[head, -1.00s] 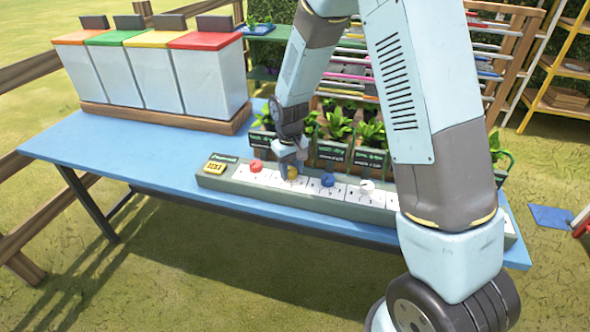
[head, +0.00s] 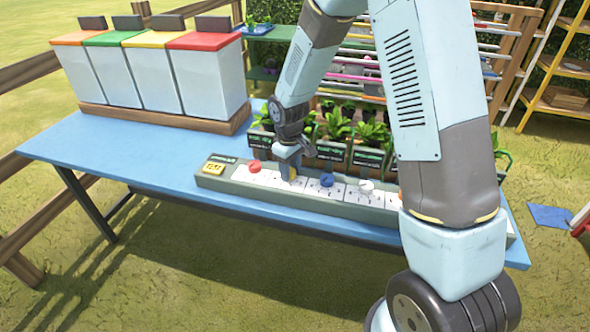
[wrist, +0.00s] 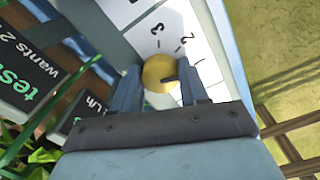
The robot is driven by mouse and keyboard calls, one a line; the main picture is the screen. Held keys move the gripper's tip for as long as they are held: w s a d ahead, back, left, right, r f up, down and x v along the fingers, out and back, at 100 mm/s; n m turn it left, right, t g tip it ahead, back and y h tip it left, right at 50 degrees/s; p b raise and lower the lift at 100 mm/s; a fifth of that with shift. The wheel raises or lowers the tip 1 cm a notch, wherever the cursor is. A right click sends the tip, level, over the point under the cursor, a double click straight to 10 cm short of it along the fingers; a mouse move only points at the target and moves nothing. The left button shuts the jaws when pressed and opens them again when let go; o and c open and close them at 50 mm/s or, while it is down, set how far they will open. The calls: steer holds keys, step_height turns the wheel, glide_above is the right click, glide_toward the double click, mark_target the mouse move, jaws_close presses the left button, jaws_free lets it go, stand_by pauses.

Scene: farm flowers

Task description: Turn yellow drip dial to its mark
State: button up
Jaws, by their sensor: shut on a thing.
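The yellow dial (wrist: 160,72) shows in the wrist view as a round knob with a dark pointer line near its lower right. It sits on a white plate (wrist: 205,72) with the numbers 2 and 3 and short tick lines around it. My gripper (wrist: 161,84) is shut on the dial, one finger on each side. In the head view my gripper (head: 289,174) points down at the grey dial panel (head: 215,184), between the red dial (head: 255,167) and the blue dial (head: 327,180), and mostly hides the yellow dial.
A white dial (head: 366,187) stands farther right on the panel, and a yellow display (head: 214,168) is at its left end. Potted plants (head: 338,127) with dark signs stand close behind. Lidded bins (head: 205,75) stand at the back left of the blue table (head: 130,150).

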steer(key=shift+s+a, duration=0.1)
steer(key=shift+a, duration=0.2)
steer(key=o, duration=1)
steer(key=shift+o, duration=0.2)
steer(key=shift+d, duration=0.1)
step_height(320, 180, up, 14)
steer(key=shift+f, duration=0.15)
